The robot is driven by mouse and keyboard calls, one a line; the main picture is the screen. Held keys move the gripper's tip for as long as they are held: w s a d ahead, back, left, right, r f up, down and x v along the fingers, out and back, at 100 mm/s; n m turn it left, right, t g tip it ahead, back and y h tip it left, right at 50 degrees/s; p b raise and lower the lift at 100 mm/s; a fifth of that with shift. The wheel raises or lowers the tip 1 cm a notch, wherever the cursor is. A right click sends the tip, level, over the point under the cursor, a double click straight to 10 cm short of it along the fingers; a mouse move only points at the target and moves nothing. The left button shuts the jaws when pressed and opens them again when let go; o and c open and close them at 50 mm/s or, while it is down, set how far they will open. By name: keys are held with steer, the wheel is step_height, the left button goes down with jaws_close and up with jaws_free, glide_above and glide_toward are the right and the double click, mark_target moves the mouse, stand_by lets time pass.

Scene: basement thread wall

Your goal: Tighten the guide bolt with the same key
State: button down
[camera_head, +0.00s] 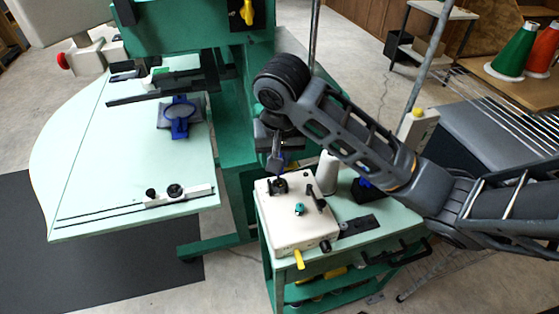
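My gripper (275,163) points down above the far left part of a cream box (291,236) on the green cart. Its fingers are small and dark, and I cannot tell whether they are open or shut. A small blue part shows beside the fingertips, too small to identify as a key. Below them a dark knob or bolt head (278,186) stands on the box top. The box also carries a black lever (315,196) and a teal knob (299,209). A guide rail (135,209) with two black knobs lies along the pale table's front edge. I cannot tell which part is the guide bolt.
A white cone (327,172), a blue-black block (366,189) and a dark flat plate (357,225) are on the cart. The green machine (190,35) stands behind the pale table (75,150). A blue clamp-like part (180,117) sits on that table.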

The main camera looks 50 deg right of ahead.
steer(key=shift+d+v, duration=0.15)
steer(key=shift+v, duration=0.9)
steer(key=shift+d+v, duration=0.15)
steer(key=shift+v, duration=0.9)
